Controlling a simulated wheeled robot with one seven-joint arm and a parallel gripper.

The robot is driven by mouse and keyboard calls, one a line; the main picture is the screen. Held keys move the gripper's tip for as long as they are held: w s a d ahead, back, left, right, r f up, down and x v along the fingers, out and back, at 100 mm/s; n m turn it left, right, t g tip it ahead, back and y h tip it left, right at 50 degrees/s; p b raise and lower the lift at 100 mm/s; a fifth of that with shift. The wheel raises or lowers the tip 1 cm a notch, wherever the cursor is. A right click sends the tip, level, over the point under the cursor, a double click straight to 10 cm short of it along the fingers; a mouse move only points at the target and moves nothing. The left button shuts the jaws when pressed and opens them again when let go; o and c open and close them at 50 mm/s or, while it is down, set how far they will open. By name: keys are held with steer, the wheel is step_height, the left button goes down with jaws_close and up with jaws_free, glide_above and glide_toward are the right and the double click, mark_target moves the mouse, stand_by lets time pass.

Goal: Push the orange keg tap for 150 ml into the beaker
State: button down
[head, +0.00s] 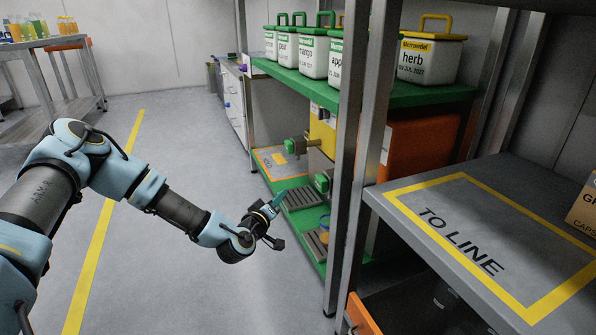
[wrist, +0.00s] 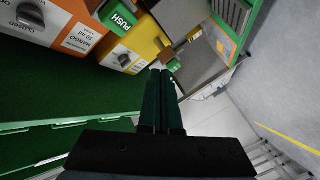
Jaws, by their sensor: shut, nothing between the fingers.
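The orange keg (head: 425,145) stands on the shelf unit's lower level, partly hidden by a metal post. In the wrist view its front (wrist: 65,20) is at upper left, with a dark knob and a MANGO label. A green tap marked PUSH (wrist: 117,17) is beside it and appears to be its tap; this seems to be the nearer green tap (head: 322,182) in the head view. My gripper (head: 277,200) is shut and empty, in front of the drip trays, apart from the taps. Its fingertips (wrist: 161,72) point toward the yellow keg's side.
A yellow keg (head: 322,130) with a green tap (head: 290,146) stands farther back. A slatted drip tray (head: 302,198) lies on the green lower shelf. Metal posts (head: 345,170) and the TO LINE table (head: 405,205) stand at right.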

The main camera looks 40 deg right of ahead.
steer(key=shift+w+a+r+n, duration=0.1)
steer(key=shift+w+n, duration=0.05)
steer(key=shift+n, duration=0.25)
steer(key=b, duration=0.1)
glide_toward(317, 184)
steer(key=shift+w+d+f, duration=0.2)
steer(key=shift+w+d, duration=0.75)
steer(key=shift+d, duration=0.15)
steer(key=shift+w+d+f, duration=0.15)
steer(key=shift+w+d, duration=0.85)
steer(key=shift+d, duration=0.15)
steer(key=shift+s+d, duration=0.1)
steer(key=shift+d, duration=0.3)
steer(key=shift+s+d+b, duration=0.3)
steer(key=shift+d, duration=0.35)
stand_by(1.1)
steer(key=shift+a, duration=0.1)
steer(key=shift+w+a, duration=0.2)
steer(key=shift+a, duration=0.3)
steer(key=shift+w+a, duration=0.2)
steer(key=shift+a, duration=0.25)
